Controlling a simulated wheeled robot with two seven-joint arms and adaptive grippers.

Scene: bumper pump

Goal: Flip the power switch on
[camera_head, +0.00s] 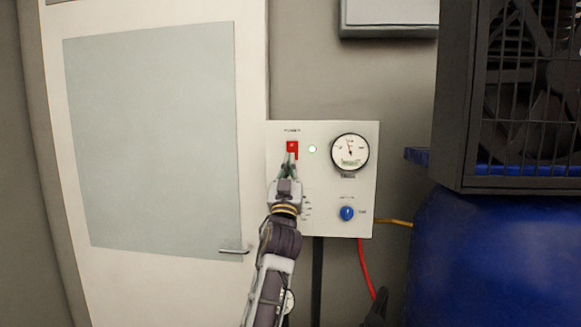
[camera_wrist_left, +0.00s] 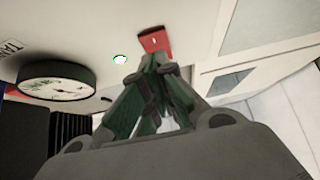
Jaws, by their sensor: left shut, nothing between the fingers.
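The red power switch (camera_head: 292,148) is on the upper left of a white control panel (camera_head: 330,128), under the "POWER" label. My left gripper (camera_head: 291,157) is shut and empty, with its fingertips at the lower part of the switch. In the left wrist view the fingertips (camera_wrist_left: 151,60) are right by the red switch (camera_wrist_left: 155,41); I cannot tell whether they touch it. A small indicator light (camera_head: 312,149) to the right of the switch looks pale green, and it shows bright with a green edge in the left wrist view (camera_wrist_left: 120,59). My right gripper is not clearly in view.
A round gauge (camera_head: 350,152) and a blue knob (camera_head: 347,213) are on the panel's right side. A white door (camera_head: 150,140) with a handle is to the left. A dark fan cage and a blue tank (camera_head: 490,260) fill the right. A red hose (camera_head: 365,270) hangs below the panel.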

